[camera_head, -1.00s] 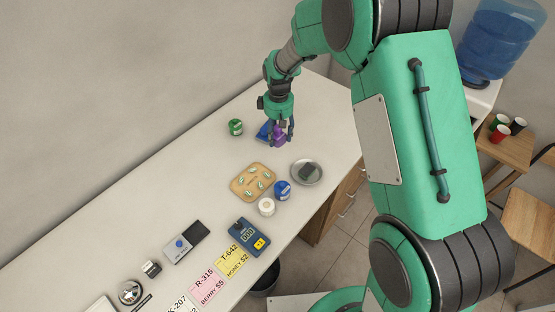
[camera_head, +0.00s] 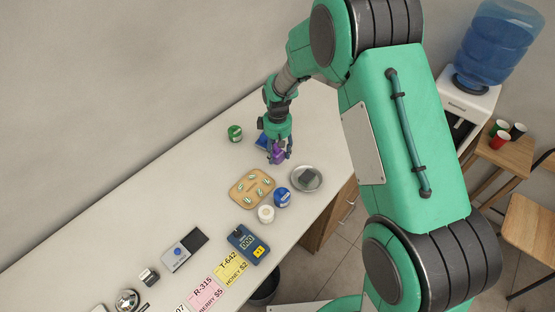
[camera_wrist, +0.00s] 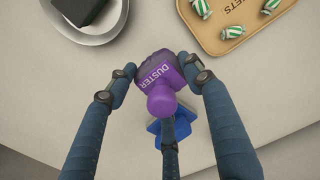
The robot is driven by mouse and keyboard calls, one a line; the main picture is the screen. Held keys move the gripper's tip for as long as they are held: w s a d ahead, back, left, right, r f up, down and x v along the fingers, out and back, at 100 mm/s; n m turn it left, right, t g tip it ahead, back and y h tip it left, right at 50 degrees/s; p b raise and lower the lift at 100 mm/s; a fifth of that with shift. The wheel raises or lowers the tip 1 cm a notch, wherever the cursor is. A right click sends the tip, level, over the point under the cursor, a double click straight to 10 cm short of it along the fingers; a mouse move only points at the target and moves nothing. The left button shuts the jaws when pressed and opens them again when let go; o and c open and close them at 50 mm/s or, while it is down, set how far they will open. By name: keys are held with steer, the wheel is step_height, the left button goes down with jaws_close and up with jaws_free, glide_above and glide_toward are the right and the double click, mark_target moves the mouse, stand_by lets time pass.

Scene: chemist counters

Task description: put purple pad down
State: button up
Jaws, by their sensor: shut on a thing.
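The purple pad (camera_wrist: 158,78), a duster with a knob handle and the word DUSTER on it, is held in my gripper (camera_wrist: 158,68). The fingers are closed around it from both sides, with a third finger below in the wrist view. In the head view my gripper (camera_head: 277,158) is low over the far part of the counter (camera_head: 215,155), with the purple pad (camera_head: 278,152) between its fingers. Its underside is hidden, so I cannot tell whether it touches the counter.
A blue object (camera_head: 262,140) lies just behind my gripper. A wooden tray of wrapped sweets (camera_head: 235,192) and a round metal dish with a dark block (camera_head: 318,186) are near. A green tin (camera_head: 235,133), blue jar (camera_head: 282,197) and white roll (camera_head: 266,214) stand around.

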mark_target(278, 159)
steer(key=shift+f, duration=0.1)
steer(key=shift+f, duration=1.8)
steer(key=shift+f+b, duration=0.1)
steer(key=shift+b, duration=0.2)
steer(key=o, duration=1.4)
step_height(278, 159, up, 12)
steer(key=shift+r+p, duration=0.1)
steer(key=shift+p, duration=0.75)
